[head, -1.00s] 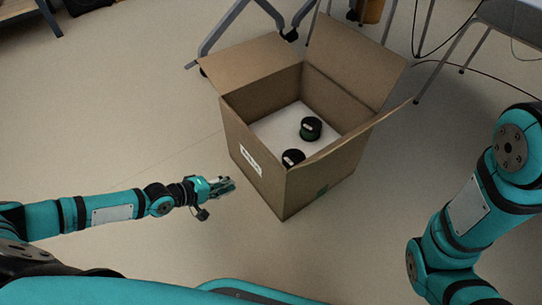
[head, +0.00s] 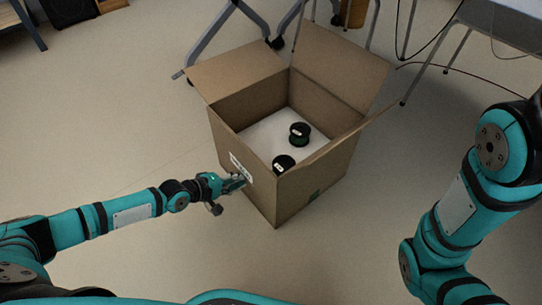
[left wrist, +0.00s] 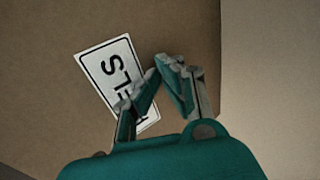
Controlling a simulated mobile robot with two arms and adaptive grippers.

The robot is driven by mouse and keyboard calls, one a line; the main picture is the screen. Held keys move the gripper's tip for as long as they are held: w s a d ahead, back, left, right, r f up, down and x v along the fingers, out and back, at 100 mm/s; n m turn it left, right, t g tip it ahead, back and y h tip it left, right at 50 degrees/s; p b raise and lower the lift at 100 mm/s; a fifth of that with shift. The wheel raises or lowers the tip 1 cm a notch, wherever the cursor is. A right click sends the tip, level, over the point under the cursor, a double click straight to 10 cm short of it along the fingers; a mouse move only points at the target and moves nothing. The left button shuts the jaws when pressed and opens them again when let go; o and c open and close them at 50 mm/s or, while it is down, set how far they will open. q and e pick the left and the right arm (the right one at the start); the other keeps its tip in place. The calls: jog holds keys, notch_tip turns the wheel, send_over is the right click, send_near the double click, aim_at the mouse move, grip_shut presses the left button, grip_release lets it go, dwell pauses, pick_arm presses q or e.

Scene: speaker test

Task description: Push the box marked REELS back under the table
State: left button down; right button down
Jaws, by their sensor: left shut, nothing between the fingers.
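The open cardboard box (head: 262,202) stands upright on the floor with its flaps spread. A white label (head: 240,167) is on its near-left side. In the left wrist view the label (left wrist: 96,62) appears turned over, ends in "LS", and is partly covered by my fingers. My left gripper (head: 243,181) is shut and empty, its fingertips at or very near the box side beside the label; I cannot tell whether they touch. It also shows in the left wrist view (left wrist: 160,74). Inside the box are two dark reels (head: 299,133) on a white surface. My right gripper is out of view.
A white-topped table (head: 505,22) with thin legs is at upper right. Grey metal legs with casters (head: 277,43) stand close behind the box. Dark cables run on the floor at upper right. Floor left of the box is clear.

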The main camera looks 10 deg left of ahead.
aim_at(274, 156)
pick_arm(q)
jog(key=shift+w+d+b, duration=0.25)
jog(key=shift+w+d, duration=0.4)
jog(key=shift+w, duration=0.25)
jog(key=shift+w+d+b, duration=0.2)
jog(key=shift+w+d, duration=0.45)
jog(key=shift+w, duration=0.25)
jog(key=shift+w+d+r+b, duration=0.1)
jog(key=shift+w+d+b, duration=0.5)
jog(key=shift+w+d, duration=0.55)
jog(key=shift+w+d+f+b, duration=0.1)
jog(key=shift+w+d+b, duration=0.55)
jog(key=shift+w, duration=0.8)
jog(key=shift+w+d+r+b, duration=0.1)
jog(key=shift+w+d+b, duration=0.4)
jog(key=shift+w+d, duration=0.7)
jog(key=shift+w+a, duration=0.1)
jog(key=shift+a, duration=0.05)
jog(key=shift+s+a+p, duration=0.25)
jog(key=shift+s+p, duration=0.1)
jog(key=shift+s, duration=0.05)
jog(key=s+a+p, duration=0.1)
jog(key=s, duration=0.1)
jog(key=s+a+p, duration=0.1)
jog(key=s+a, duration=0.1)
jog(key=shift+s+a, duration=0.3)
jog(key=shift+s, duration=0.1)
jog(key=shift+s+a+p, duration=0.3)
jog(key=shift+s+a, duration=0.05)
jog(key=shift+s, duration=0.15)
